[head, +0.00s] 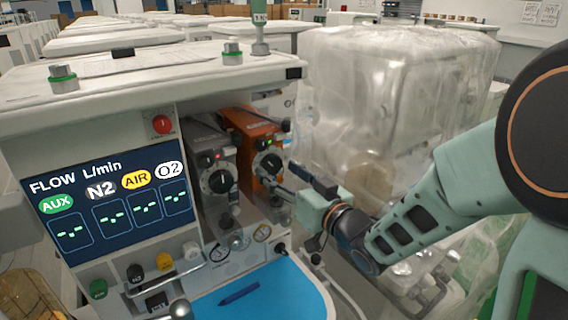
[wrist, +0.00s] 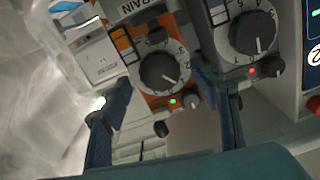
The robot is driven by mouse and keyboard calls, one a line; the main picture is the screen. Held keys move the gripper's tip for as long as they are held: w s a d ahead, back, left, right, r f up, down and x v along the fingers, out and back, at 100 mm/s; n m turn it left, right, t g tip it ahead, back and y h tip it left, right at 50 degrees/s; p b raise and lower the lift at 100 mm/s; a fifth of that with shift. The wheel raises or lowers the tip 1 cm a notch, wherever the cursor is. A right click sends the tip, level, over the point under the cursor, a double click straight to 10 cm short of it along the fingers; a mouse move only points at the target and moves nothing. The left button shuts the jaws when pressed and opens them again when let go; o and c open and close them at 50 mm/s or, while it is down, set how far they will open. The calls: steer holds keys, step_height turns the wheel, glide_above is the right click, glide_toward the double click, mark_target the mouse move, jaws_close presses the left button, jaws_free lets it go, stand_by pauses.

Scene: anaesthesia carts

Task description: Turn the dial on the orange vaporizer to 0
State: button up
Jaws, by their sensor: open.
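The orange vaporizer (head: 240,122) stands in the cart's bay, right of a grey one. Its black round dial (head: 268,165) faces outward, with a small green light above it. In the wrist view the dial (wrist: 163,72) shows a white pointer line and numbers around it; I cannot read the setting surely. My gripper (head: 284,178) is at the right of the orange vaporizer, close to the dial. In the wrist view my gripper (wrist: 160,88) is open, one finger on each side of the dial's lower area, holding nothing. Whether a finger touches the vaporizer I cannot tell.
The grey vaporizer (head: 203,143) with a red light is close beside the orange one. Gauges and knobs sit below. A blue work surface (head: 255,290) holds a pen (head: 238,294). A plastic-covered machine (head: 390,100) stands behind my arm. The flow screen (head: 110,200) is left.

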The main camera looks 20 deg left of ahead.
steer(key=shift+x, duration=0.9)
steer(key=shift+c, duration=0.2)
steer(key=c, duration=1.1)
steer(key=m, duration=0.3)
steer(key=shift+d+m, duration=0.1)
steer(key=shift+m, duration=0.2)
steer(key=shift+m+p, duration=0.6)
steer(key=shift+m, duration=1)
